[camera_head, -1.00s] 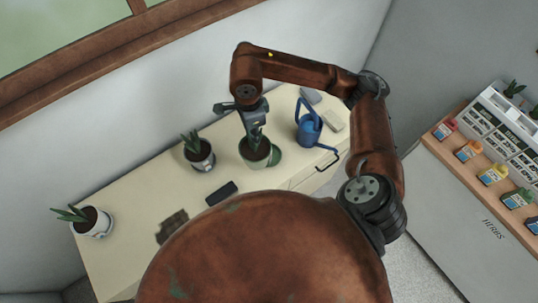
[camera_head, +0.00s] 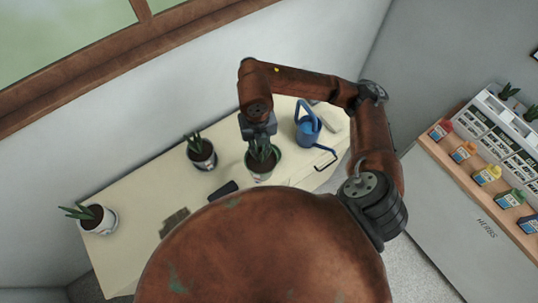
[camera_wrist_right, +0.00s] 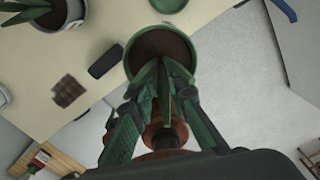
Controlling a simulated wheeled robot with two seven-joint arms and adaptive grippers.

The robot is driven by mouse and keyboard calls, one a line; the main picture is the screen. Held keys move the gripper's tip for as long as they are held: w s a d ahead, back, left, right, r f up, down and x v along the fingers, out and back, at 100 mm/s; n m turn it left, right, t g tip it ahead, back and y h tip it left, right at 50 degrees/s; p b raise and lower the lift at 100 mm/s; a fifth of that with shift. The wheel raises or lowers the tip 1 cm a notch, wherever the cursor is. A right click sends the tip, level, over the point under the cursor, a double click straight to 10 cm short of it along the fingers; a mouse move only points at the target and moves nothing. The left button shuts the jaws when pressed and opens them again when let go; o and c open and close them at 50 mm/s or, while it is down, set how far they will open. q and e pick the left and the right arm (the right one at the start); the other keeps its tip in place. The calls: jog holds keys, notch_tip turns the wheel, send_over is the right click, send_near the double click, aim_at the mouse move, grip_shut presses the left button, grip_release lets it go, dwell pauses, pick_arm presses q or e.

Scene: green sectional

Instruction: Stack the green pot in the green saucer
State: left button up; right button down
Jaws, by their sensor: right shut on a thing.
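The green pot (camera_head: 262,174), with dark soil and a leafy plant, is held by my right gripper (camera_head: 262,146) in the head view. In the right wrist view the pot's green rim (camera_wrist_right: 128,62) is close beneath the gripper (camera_wrist_right: 160,105), which is shut; leaves hide the exact contact. The pot looks raised off the bench. The green saucer (camera_wrist_right: 168,5) shows at the top edge of the wrist view, apart from the pot and partly cut off. In the head view the pot seems to cover the saucer. My left gripper is not in view.
On the cream bench (camera_head: 140,200) stand a potted plant (camera_head: 202,155), a white-potted plant (camera_head: 97,218) at the far left, and a blue watering can (camera_head: 307,130) right of the held pot. A dark flat object (camera_head: 222,190) lies nearer. A herb shelf (camera_head: 480,165) stands at right.

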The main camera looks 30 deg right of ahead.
jog(key=m, duration=0.1)
jog(key=s+m, duration=0.1)
jog(key=m, duration=0.1)
jog(key=r+m, duration=0.1)
jog(key=shift+s+a+m+p, duration=0.1)
jog(key=shift+s+m+p, duration=0.05)
jog(key=shift+m+p, duration=0.25)
jog(key=m, duration=0.3)
jog(key=shift+s, duration=0.35)
jog(key=w+d+f+p, duration=0.4)
jog(key=w+d+f, duration=0.4)
jog(key=w+f, duration=0.3)
jog(key=shift+d+f, duration=0.35)
jog(key=shift+f, duration=0.6)
jog(key=shift+f, duration=0.3)
jog(key=c, duration=1.9)
grip_release()
jog(key=shift+s, duration=0.1)
